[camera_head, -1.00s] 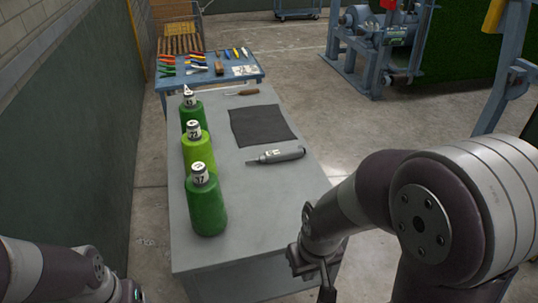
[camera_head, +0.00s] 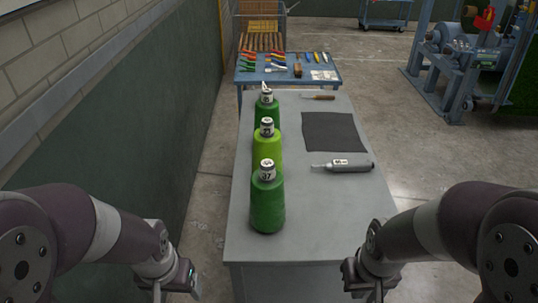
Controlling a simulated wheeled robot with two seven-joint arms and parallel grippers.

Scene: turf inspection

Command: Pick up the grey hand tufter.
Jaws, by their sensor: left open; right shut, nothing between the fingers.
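The grey hand tufter (camera_head: 348,165) lies on its side on the grey table (camera_head: 310,222), near the table's right edge. Its thin tip points left and a white label shows on its body. My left gripper (camera_head: 170,292) is at the lower left, off the table's left side; its fingers run toward the bottom of the picture. My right gripper (camera_head: 372,294) is at the lower right, near the table's front right corner and well short of the tufter. Its fingertips are cut off by the picture's lower edge. Neither gripper touches the tufter.
Three green yarn cones, front (camera_head: 267,203), middle (camera_head: 267,150) and back (camera_head: 266,108), stand along the table's left side. A dark cloth (camera_head: 334,132) and a wooden-handled tool (camera_head: 318,97) lie behind the tufter. A blue table (camera_head: 290,75) with several tools stands beyond.

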